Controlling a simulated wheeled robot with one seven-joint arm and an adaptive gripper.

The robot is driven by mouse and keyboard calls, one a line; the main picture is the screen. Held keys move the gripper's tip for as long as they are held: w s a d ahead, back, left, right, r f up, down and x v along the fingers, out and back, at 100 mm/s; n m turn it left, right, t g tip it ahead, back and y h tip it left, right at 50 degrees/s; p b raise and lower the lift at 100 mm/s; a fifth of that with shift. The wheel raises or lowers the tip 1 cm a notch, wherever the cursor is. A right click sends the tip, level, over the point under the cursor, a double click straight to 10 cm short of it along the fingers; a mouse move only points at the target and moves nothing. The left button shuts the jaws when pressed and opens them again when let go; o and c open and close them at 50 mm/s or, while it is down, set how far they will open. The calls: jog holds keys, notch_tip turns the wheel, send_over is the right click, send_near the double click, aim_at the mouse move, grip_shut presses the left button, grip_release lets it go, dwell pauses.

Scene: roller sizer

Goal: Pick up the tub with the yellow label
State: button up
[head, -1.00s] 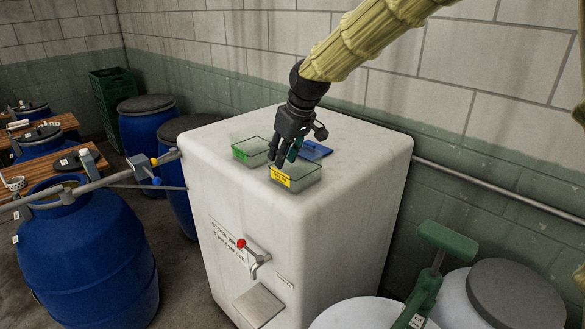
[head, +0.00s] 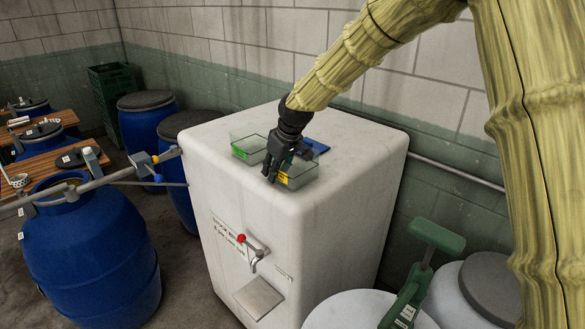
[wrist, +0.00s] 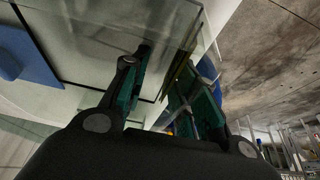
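The clear tub with the yellow label (head: 303,173) sits on top of the white cabinet, near its front edge. My gripper (head: 278,178) is down at the tub's labelled front wall and partly hides the yellow label. In the wrist view the tub (wrist: 110,22) shows as clear walls. My gripper (wrist: 165,95) has its teal-padded fingers apart, with the labelled wall seen edge-on between them, close to the right finger. One finger appears to be on the inner side of that wall and one outside. I cannot tell whether either pad touches it.
A clear tub with a green label (head: 246,150) stands just left of my gripper. A grey pipe with a blue-knobbed valve (head: 150,165) runs at the left.

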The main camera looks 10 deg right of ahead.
jog(key=shift+s+r, duration=0.4)
jog(key=shift+w+f, duration=0.25)
jog(key=shift+f, duration=0.1)
jog(key=shift+s, duration=0.15)
grip_shut()
